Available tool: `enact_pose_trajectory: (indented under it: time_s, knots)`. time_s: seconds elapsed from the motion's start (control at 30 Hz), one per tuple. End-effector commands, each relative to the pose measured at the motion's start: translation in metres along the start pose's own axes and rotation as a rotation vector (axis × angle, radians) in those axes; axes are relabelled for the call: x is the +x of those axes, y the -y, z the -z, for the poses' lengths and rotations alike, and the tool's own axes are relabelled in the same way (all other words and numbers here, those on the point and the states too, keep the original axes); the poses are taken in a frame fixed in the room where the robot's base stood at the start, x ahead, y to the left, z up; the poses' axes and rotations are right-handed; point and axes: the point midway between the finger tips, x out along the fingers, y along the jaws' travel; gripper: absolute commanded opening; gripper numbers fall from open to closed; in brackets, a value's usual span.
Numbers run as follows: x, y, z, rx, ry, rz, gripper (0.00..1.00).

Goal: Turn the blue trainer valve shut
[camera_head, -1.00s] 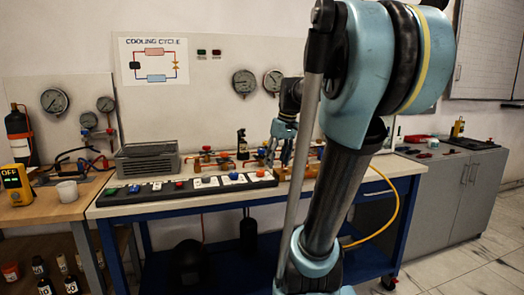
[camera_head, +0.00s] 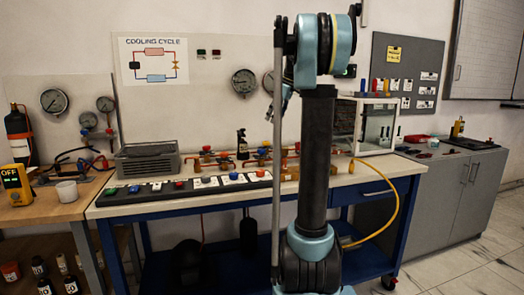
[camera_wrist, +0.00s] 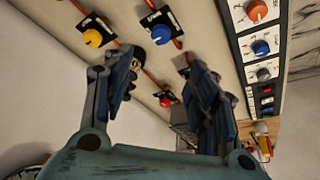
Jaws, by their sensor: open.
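The blue trainer valve (camera_wrist: 160,35) shows in the wrist view as a round blue knob on a dark square plate, on an orange pipe line. My gripper (camera_wrist: 165,78) is open and empty, with its two fingers spread apart. The blue knob appears beyond the fingertips, above the gap between them and apart from them. A yellow-orange knob (camera_wrist: 92,38) is to its left and a red knob (camera_wrist: 166,101) shows between the fingers. In the head view my arm hides part of the bench, and the blue valve is not clear there.
A control strip (camera_head: 150,192) with several buttons and knobs lies along the bench front; its blue knob (camera_wrist: 261,47) shows at right in the wrist view. A grey basket (camera_head: 147,160) and a dark bottle (camera_head: 242,145) stand on the bench. A glass-sided cabinet (camera_head: 376,125) stands right.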

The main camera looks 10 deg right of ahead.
Motion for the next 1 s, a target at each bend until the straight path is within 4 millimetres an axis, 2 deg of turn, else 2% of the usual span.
enact_pose_trajectory:
  time_s: [0.17, 0.8, 1.0]
  knots:
    - [0.02, 0.001, 0.0, 0.0, 0.0, 0.001, 0.53]
    - [0.132, 0.001, 0.0, 0.0, 0.001, 0.0, 0.53]
    - [0.158, 0.001, 0.0, 0.0, 0.001, 0.0, 0.53]
